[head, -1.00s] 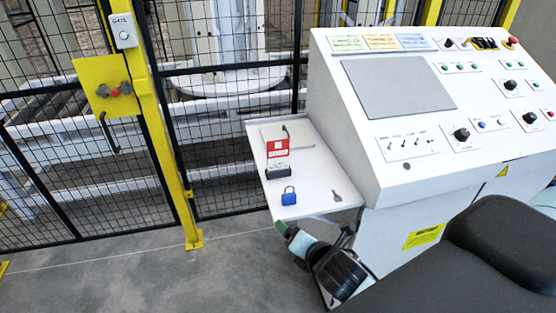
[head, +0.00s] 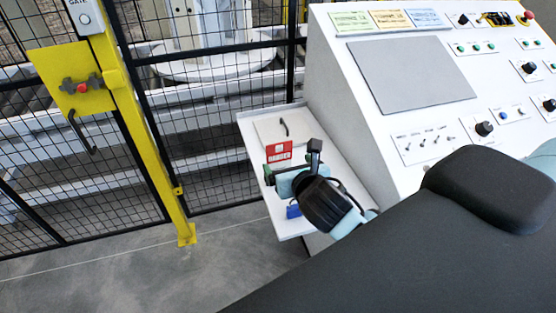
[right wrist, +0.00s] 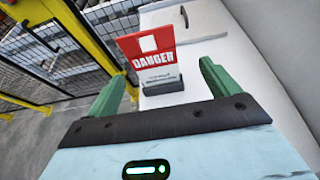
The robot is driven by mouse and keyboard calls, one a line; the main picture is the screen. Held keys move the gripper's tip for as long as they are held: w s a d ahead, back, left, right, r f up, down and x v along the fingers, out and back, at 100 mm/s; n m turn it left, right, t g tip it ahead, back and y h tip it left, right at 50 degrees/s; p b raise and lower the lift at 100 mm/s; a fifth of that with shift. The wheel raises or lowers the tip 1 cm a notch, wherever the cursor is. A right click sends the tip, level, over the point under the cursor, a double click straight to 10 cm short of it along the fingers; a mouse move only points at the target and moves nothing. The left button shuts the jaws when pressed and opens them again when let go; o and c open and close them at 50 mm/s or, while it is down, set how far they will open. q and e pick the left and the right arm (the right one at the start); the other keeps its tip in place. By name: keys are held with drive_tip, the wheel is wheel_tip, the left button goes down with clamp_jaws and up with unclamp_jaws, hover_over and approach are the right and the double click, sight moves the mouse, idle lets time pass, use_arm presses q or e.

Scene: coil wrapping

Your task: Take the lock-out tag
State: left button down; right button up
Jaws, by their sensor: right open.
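The lock-out tag (head: 278,152) is a red and white card marked DANGER. It stands upright in a dark holder (right wrist: 163,86) on the white side shelf (head: 250,116). My right gripper (head: 292,166) is over the shelf, just in front of the tag. In the right wrist view the open green fingers (right wrist: 162,84) point at the tag (right wrist: 150,58), one to each side of its lower part. Nothing is between them; the tag is just beyond, and I cannot tell the exact gap. My left gripper is not in view.
A blue padlock (head: 293,211) lies on the shelf, partly hidden by my right gripper. A dark handle (head: 284,128) is behind the tag. The white console (head: 350,130) rises right of the shelf. A yellow gate post (head: 135,110) and mesh fence stand left.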

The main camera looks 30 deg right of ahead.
sight(279, 157)
drive_tip(key=shift+a+x, duration=0.15)
drive_tip(key=shift+x, duration=1.75)
drive_tip(key=shift+a+x, duration=0.15)
drive_tip(key=shift+x, duration=1.7)
drive_tip(key=shift+w, duration=0.1)
drive_tip(key=c, duration=1)
drive_tip(key=shift+c, duration=0.2)
drive_tip(key=shift+r, duration=0.2)
